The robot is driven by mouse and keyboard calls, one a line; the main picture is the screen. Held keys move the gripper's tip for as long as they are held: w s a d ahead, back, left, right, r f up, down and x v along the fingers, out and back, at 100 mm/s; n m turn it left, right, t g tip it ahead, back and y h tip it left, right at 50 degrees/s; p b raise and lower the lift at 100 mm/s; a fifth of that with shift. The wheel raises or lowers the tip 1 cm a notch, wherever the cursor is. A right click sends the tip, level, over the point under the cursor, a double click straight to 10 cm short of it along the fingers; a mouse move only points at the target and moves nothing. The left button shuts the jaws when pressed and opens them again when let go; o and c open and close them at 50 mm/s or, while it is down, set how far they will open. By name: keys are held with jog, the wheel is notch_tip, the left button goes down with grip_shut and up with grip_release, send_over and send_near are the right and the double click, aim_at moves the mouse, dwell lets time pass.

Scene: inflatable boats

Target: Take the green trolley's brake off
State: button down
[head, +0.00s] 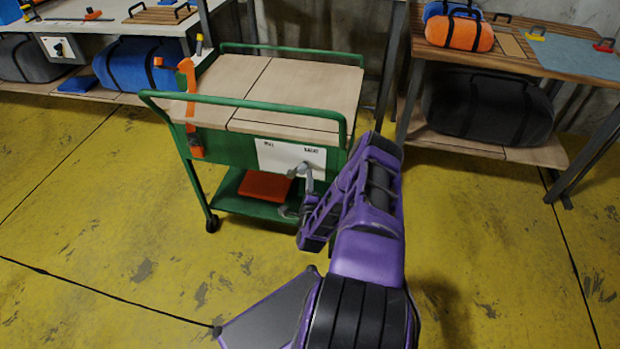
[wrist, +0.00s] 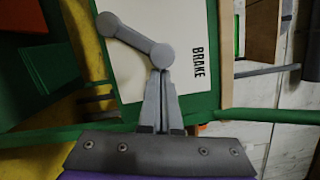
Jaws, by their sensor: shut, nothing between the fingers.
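The green trolley (head: 232,152) stands in the middle of the head view with wooden boards on top. A white plate (head: 280,157) on its near side carries two words; the wrist view shows one as BRAKE, on the plate (wrist: 128,75). A grey lever (wrist: 133,38) with two round ends lies over the plate, its larger end close to the word BRAKE. In the head view the lever (head: 304,169) is partly hidden by my arm. My gripper (wrist: 161,78) is shut and empty, its tips right at the lever's larger end; I cannot tell whether they touch.
An orange tool (head: 190,105) hangs at the trolley's left end, and an orange item (head: 265,185) lies on its lower shelf. A bench (head: 115,27) stands at the back left, a table (head: 520,55) with bags at the right. The yellow floor (head: 130,265) in front is clear.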

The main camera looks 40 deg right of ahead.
aim_at(299, 169)
jog(key=shift+w+a+r+n+p, duration=0.25)
jog(key=shift+w+r+p, duration=0.05)
jog(key=shift+r, duration=0.15)
jog(key=shift+w+a+r+n+p, duration=0.25)
jog(key=shift+w+r, duration=0.05)
jog(key=shift+r, duration=0.15)
jog(key=w+a+r+n, duration=0.1)
jog(key=n, duration=0.1)
jog(key=shift+w+a+r+n+y+p, duration=0.1)
jog(key=shift+w+r+n+y+p, duration=0.1)
jog(key=shift+n+y+p, duration=0.15)
jog(key=w+a+n+g+b, duration=0.1)
jog(key=w+a+n+g, duration=0.2)
jog(key=n, duration=0.6)
jog(key=shift+w+a+b, duration=0.3)
jog(key=shift+w+a, duration=0.8)
jog(key=shift+w, duration=0.45)
jog(key=shift+r, duration=0.1)
jog(key=shift+r, duration=0.1)
